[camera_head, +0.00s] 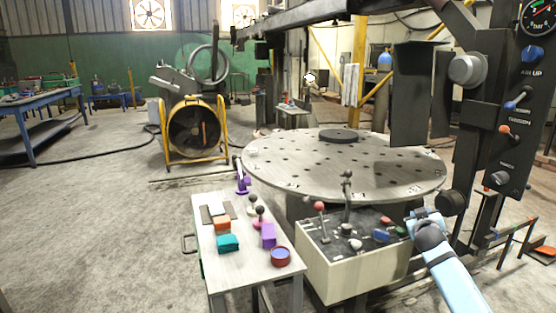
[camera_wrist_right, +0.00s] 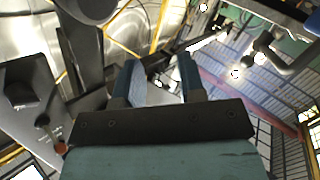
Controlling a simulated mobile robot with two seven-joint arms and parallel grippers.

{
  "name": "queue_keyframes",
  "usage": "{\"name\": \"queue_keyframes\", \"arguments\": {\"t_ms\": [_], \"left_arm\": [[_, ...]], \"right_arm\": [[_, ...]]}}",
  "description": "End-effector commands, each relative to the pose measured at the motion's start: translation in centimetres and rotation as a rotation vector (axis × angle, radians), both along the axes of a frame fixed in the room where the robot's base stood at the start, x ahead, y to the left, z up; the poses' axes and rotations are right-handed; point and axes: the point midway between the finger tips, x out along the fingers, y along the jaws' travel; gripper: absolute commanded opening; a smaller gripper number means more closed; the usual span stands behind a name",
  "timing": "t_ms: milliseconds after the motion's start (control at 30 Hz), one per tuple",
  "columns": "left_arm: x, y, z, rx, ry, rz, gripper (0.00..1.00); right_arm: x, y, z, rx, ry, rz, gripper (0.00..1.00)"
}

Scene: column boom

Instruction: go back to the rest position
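My right arm comes in from the lower right of the head view, with its light blue gripper (camera_head: 425,216) at the right end of the control box (camera_head: 340,275). I cannot tell whether it touches the box or the dark column behind it. In the right wrist view the two blue fingers of my right gripper (camera_wrist_right: 160,78) are apart, with nothing seen held between them. My left gripper and arm are not in view.
The control box carries levers, including a red-knobbed lever (camera_head: 320,207). A round perforated table (camera_head: 300,165) stands behind it. A small table (camera_head: 245,272) with coloured blocks is at left. A control panel (camera_head: 515,120) hangs at right. The floor at left (camera_head: 90,220) is clear.

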Motion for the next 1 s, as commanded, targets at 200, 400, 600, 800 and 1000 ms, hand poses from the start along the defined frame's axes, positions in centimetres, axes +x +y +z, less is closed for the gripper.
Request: {"name": "queue_keyframes", "arguments": {"t_ms": [200, 400, 600, 800, 1000], "left_arm": [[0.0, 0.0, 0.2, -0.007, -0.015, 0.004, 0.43], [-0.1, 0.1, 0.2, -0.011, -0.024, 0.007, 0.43], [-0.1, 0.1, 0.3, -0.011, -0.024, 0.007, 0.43], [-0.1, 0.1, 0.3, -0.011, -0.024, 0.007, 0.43], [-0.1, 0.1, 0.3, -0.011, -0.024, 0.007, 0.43]], "right_arm": [[1.4, 4.3, 2.1, 0.14, -0.173, 0.268, 0.37], [0.3, 7.8, 2.8, 0.225, -0.307, 0.407, 0.37], [-4.9, 14.3, -0.9, 0.24, -0.28, 0.503, 0.37], [-13.1, 22.3, -4.4, 0.296, -0.254, 0.627, 0.37], [-25.3, 30.7, -5.3, 0.416, -0.242, 0.759, 0.37]]}}
